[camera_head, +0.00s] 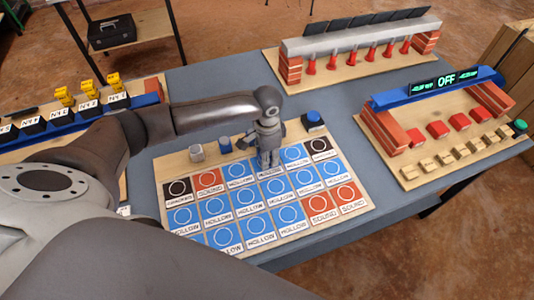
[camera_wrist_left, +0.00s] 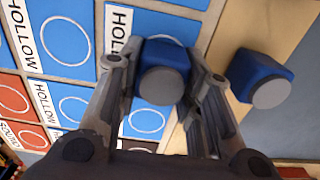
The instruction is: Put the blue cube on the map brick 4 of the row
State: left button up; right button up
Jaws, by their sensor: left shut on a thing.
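The map board (camera_head: 168,162) carries rows of labelled tiles with circles, mostly blue HOLLOW, some orange SOUND and black CRACKED. My left gripper (camera_head: 267,163) points down over the fourth tile from the left in the far row. In the left wrist view the gripper (camera_wrist_left: 163,90) is shut on a blue cube (camera_wrist_left: 172,55) with a round grey face. The cube covers most of a blue HOLLOW tile; I cannot tell whether it touches it. In the head view the gripper hides the cube. My right gripper is not in view.
Another blue cube (camera_head: 225,145) and a grey one (camera_head: 196,152) stand on the board's far edge. Brick-pillar stands (camera_head: 290,70) (camera_head: 386,137) and a blue rail with yellow parts (camera_head: 62,118) surround the board.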

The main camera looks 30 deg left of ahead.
pick_arm(q)
jog(key=o, duration=1.1)
jog(key=shift+c, duration=0.2)
jog(key=shift+r, duration=0.1)
notch_tip(320, 180, up, 12)
jog(key=b, duration=0.1)
